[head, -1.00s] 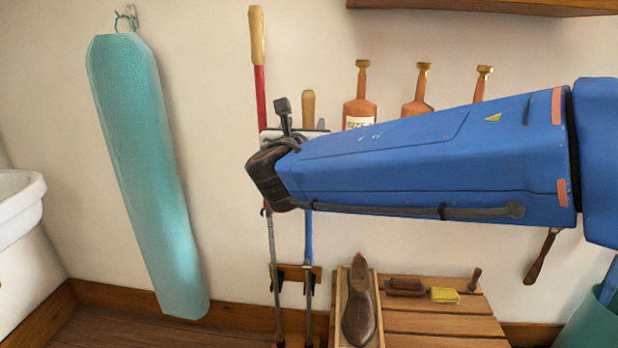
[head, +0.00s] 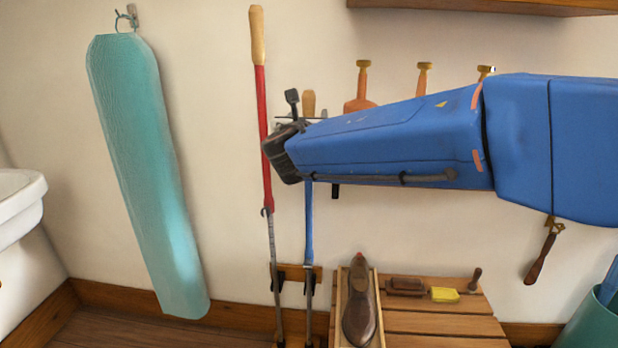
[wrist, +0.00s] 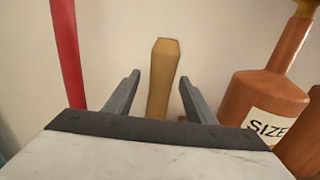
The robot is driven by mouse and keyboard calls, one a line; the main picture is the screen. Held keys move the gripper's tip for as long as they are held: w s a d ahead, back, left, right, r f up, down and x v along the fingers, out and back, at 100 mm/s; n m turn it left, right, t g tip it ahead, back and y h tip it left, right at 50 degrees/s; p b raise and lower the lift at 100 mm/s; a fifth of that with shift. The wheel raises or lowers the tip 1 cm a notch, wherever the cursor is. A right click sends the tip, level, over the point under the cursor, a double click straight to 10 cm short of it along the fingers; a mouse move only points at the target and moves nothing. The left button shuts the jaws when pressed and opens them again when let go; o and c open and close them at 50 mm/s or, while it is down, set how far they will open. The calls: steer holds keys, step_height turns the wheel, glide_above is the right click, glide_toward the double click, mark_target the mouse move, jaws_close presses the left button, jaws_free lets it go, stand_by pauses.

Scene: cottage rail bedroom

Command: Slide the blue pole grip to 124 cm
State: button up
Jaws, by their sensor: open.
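The blue pole (head: 309,225) stands upright against the wall in the head view, its upper part hidden behind my arm. Its tan grip (head: 308,103) shows above my wrist. In the wrist view the tan grip (wrist: 163,80) stands upright, seen between the two fingers of my gripper (wrist: 159,80). The fingers are open, with a gap on each side of the grip; I cannot tell how far beyond the fingertips it is. In the head view the fingers are mostly hidden behind my wrist. No height marks are readable.
A red pole (head: 264,140) with a tan grip stands close on the left, also in the wrist view (wrist: 68,50). Orange bottles (wrist: 258,105) are close on the right. A slatted bench (head: 430,313) with a shoe (head: 359,305) stands below. A teal ironing board (head: 145,170) hangs left.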

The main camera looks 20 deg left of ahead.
steer(key=c, duration=1.1)
steer(key=shift+r, duration=0.1)
steer(key=shift+r, duration=9.4)
steer(key=o, duration=1.2)
steer(key=shift+s, duration=0.1)
